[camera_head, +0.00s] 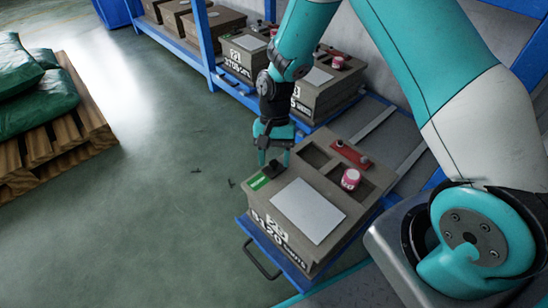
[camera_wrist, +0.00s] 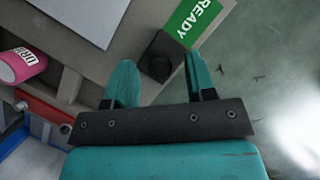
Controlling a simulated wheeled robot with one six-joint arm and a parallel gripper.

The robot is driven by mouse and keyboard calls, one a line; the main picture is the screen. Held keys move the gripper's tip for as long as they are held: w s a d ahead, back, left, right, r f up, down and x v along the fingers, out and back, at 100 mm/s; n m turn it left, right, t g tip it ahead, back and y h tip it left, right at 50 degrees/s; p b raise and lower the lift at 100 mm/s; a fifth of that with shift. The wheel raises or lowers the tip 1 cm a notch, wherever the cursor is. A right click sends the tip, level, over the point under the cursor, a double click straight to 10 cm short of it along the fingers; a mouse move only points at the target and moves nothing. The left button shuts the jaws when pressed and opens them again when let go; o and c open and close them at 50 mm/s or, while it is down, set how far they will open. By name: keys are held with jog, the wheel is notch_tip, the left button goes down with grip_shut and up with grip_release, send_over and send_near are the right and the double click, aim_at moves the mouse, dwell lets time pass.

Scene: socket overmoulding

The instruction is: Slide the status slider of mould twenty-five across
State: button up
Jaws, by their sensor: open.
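The nearest mould is a grey-brown box (camera_head: 325,191) on a pulled-out blue tray; its front lettering is too small to read surely as twenty-five. On its left top edge is the status slider, a dark block (camera_head: 273,168) beside a green strip (camera_head: 259,182). In the wrist view the strip (camera_wrist: 196,18) reads READY and the dark block (camera_wrist: 165,50) covers its near end. My gripper (camera_head: 274,158) is open above the block. In the wrist view its two teal fingers (camera_wrist: 158,72) stand either side of the block; contact cannot be told.
A white plate (camera_head: 308,210), a pink-and-white cylinder (camera_head: 350,179) and a red bar (camera_head: 350,153) are on the mould's top. Other moulds (camera_head: 325,88) stand on the blue rack (camera_head: 205,60) behind. A pallet (camera_head: 85,125) with green sacks is at left.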

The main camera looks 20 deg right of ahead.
grip_shut()
jog(key=shift+s+a+r+p, duration=0.1)
jog(key=shift+a+r+p, duration=0.15)
jog(key=shift+a+p, duration=0.25)
jog(key=a+p, duration=0.1)
jog(key=s+a+p, duration=0.1)
jog(key=a+p, duration=0.1)
jog(key=shift+s+a, duration=0.1)
jog(key=shift+a, duration=0.2)
jog(key=shift+s+a+f, duration=0.1)
jog(key=shift+a+f, duration=0.1)
jog(key=shift+a, duration=0.2)
grip_release()
jog(key=p+v, duration=0.7)
jog(key=v, duration=1)
jog(key=shift+r, duration=0.2)
jog(key=shift+d, duration=0.1)
